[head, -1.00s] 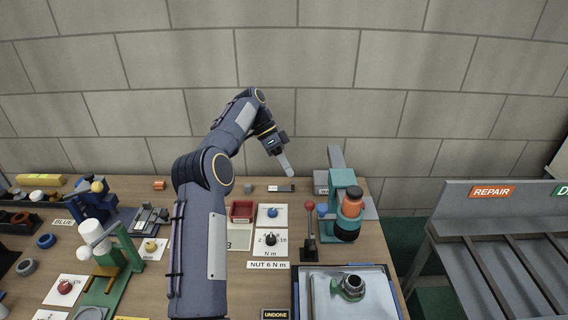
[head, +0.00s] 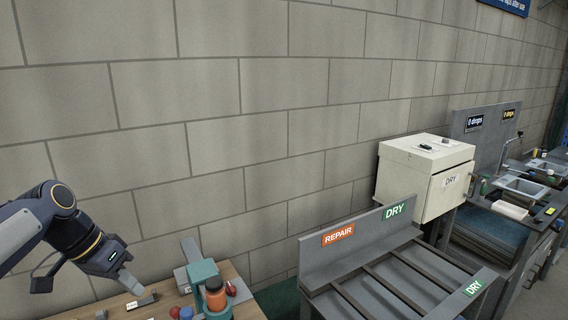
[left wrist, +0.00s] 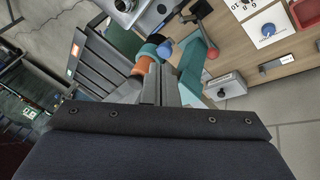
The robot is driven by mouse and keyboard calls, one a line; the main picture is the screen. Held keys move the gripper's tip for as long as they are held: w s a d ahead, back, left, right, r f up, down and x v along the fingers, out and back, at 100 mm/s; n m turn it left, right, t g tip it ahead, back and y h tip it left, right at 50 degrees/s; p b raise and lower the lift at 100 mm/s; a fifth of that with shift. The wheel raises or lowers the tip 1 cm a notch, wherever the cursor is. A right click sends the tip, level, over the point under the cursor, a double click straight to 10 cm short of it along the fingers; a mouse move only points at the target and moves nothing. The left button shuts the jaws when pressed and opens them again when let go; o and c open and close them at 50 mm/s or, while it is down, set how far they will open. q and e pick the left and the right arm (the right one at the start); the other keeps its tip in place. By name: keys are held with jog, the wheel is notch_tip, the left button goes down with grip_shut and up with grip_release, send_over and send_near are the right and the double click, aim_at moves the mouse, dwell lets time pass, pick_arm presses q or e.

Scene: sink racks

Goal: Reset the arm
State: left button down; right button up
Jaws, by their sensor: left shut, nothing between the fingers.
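My left gripper (head: 132,284) is at the lower left of the head view, above the back of the wooden workbench (head: 246,294). Its fingers are shut with nothing between them. In the left wrist view the closed fingers (left wrist: 160,86) point towards a teal press-like device (left wrist: 196,62) with an orange part (left wrist: 143,66). The same teal device (head: 205,273) shows to the right of the gripper in the head view, apart from it. My right gripper is in neither view.
A slatted rack (head: 350,246) with REPAIR and DRY signs stands right of the bench. Beyond it are a cream DRY cabinet (head: 408,174) and a sink counter (head: 522,184). A block wall (head: 270,110) runs behind. A small grey box (left wrist: 226,87) lies near the bench edge.

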pick_arm(q)
jog(key=s+d+f+n+t, duration=0.1)
jog(key=s+d+f+n, duration=0.2)
jog(key=s, duration=0.7)
jog(key=s+d+f+n+t+y, duration=0.1)
jog(key=s+d+f, duration=0.4)
jog(key=s, duration=0.6)
notch_tip(320, 180, down, 2)
jog(key=shift+d+f+n+t, duration=0.15)
jog(key=shift+d+n+t, duration=0.05)
jog(key=shift+n+t, duration=0.7)
